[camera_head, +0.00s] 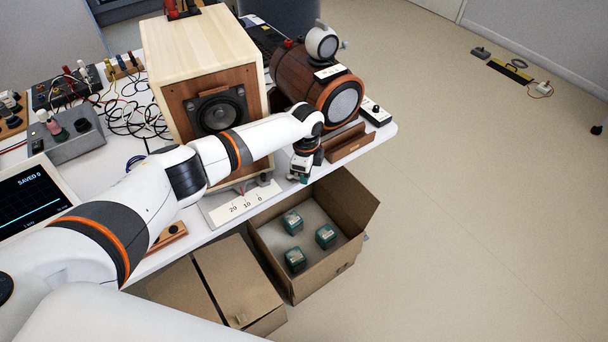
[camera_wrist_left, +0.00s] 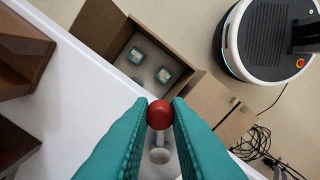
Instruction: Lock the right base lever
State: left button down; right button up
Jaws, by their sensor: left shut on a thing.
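My left gripper (camera_head: 301,177) is low at the front edge of the table, just right of the scale plate (camera_head: 228,211) under the wooden speaker cabinet (camera_head: 183,50). In the left wrist view its teal fingers (camera_wrist_left: 159,118) are shut on the red ball knob (camera_wrist_left: 160,107) of a lever. The lever's pale stem (camera_wrist_left: 160,138) runs from the knob to a round pale end. In the head view the gripper hides the knob, and I cannot tell the lever's angle or whether it is locked. My right gripper is not in view.
An open cardboard box (camera_head: 338,257) with several teal-green blocks stands below the table edge, close under the gripper. A brown drum-shaped speaker (camera_head: 297,77) and a wooden cradle (camera_head: 347,143) stand to the right. Cables and instruments crowd the left.

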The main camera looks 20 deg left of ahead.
pick_arm(q)
jog(key=n, duration=0.2)
jog(key=w+n, duration=0.2)
jog(key=n, duration=0.1)
jog(key=shift+w+a+n, duration=0.1)
jog(key=shift+a+n, duration=0.15)
jog(key=shift+n, duration=0.05)
jog(key=shift+w+a+n, duration=0.2)
jog(key=shift+w+n, duration=0.05)
jog(key=shift+n, duration=0.55)
jog(key=shift+w+a+n, duration=0.2)
jog(key=shift+w+n, duration=0.05)
jog(key=shift+n, duration=0.55)
jog(key=shift+w+a+n, duration=0.2)
jog(key=shift+w+n, duration=0.05)
jog(key=shift+n, duration=0.55)
jog(key=c, duration=1.4)
grip_release()
jog(key=shift+o, duration=0.2)
notch_tip(320, 180, up, 12)
